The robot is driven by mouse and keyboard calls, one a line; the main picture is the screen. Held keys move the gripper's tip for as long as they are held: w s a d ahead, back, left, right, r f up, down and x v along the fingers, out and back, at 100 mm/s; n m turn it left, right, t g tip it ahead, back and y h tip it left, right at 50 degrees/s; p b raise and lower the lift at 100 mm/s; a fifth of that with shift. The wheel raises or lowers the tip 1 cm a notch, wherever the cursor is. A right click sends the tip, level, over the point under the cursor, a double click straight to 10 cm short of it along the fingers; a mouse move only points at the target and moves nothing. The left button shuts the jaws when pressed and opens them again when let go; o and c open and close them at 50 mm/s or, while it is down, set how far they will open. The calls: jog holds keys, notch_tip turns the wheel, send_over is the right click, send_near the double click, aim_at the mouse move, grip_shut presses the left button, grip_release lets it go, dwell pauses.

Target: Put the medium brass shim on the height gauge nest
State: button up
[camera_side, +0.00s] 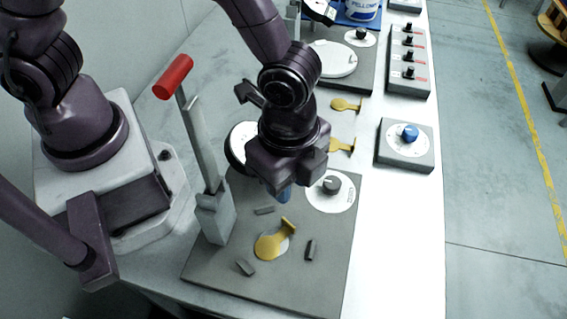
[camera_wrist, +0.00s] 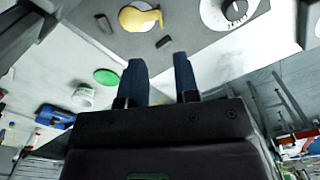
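A brass shim (camera_side: 268,245), a round disc with a tab, lies on the grey plate (camera_side: 325,278) over a pale round spot, among several small dark blocks; its tab points up and right. It also shows in the wrist view (camera_wrist: 132,19). Two more brass shims lie farther back, one (camera_side: 345,104) behind the other (camera_side: 340,147). I cannot tell the medium one by size from here. My gripper (camera_side: 285,195) is above the plate, behind the near shim and apart from it. In the wrist view its two blue fingers (camera_wrist: 160,68) are apart with nothing between them.
An upright lever with a red handle (camera_side: 174,76) stands left of the near shim. A dark knob on a white dial (camera_side: 331,186) is right of my gripper. A blue-knob box (camera_side: 406,146) and a switch box (camera_side: 409,63) stand at the right. The white table's right strip is clear.

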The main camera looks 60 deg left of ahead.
jog(key=w+a+r+n+t, duration=0.25)
jog(key=a+r+n, duration=0.35)
jog(key=a+r, duration=0.4)
jog(key=s+a+r+n+t, duration=0.3)
jog(key=s+a+r+n, duration=0.3)
jog(key=a+r+n, duration=0.3)
jog(key=shift+a+r, duration=0.9)
jog(key=shift+a, duration=0.3)
jog(key=shift+o, duration=0.5)
jog(key=shift+w, duration=0.1)
